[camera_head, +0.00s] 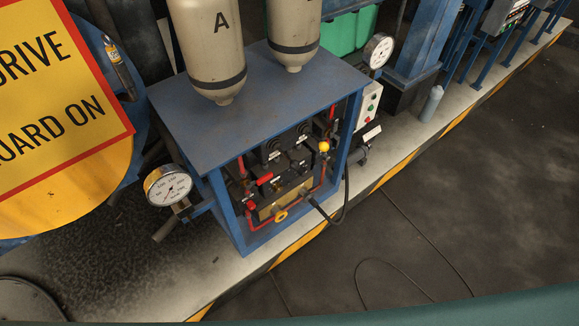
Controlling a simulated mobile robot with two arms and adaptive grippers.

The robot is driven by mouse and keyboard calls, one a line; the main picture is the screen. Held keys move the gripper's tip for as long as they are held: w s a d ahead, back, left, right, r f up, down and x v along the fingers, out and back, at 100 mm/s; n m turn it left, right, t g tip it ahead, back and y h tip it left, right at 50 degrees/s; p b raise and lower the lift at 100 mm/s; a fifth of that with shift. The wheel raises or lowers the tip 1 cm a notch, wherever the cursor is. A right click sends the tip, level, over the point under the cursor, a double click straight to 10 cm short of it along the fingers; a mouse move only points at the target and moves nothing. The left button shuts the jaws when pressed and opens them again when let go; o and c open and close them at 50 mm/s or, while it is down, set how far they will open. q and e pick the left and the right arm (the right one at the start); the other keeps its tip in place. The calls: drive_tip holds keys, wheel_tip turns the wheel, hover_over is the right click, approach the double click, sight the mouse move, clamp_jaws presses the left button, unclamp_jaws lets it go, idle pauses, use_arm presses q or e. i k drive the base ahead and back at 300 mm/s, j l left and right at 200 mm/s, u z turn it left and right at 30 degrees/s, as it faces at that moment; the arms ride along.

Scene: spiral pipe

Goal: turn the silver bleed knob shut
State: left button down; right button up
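A blue open-fronted frame (250,105) stands in the middle of the view. Inside it is a dark valve block (272,153) with small fittings, red levers (265,179) and a yellow knob (323,146). A brass-coloured block (290,198) sits lower, with a yellow ring (281,215) in front of it. The small fittings are too small to tell which one is the silver bleed knob, so I cannot pick it out. Neither of my grippers is in view.
Two beige tanks (207,48) stand on the frame. Gauges flank it at left (168,187) and right (378,50). A black hose (345,190) leaves its front. A yellow sign (60,85) fills the upper left. The dark floor (400,240) is mostly clear, with thin cables.

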sight(324, 157)
drive_tip(key=i+l, duration=0.1)
drive_tip(key=l, duration=0.3)
drive_tip(key=i+l+z, duration=0.15)
drive_tip(key=l, duration=0.25)
drive_tip(key=i+l, duration=0.1)
drive_tip(key=l, duration=0.25)
drive_tip(key=i+l+z, duration=0.1)
drive_tip(key=l, duration=0.3)
drive_tip(key=i+l, duration=0.2)
drive_tip(key=l, duration=0.15)
drive_tip(key=i+l+z, duration=0.15)
drive_tip(key=l, duration=0.2)
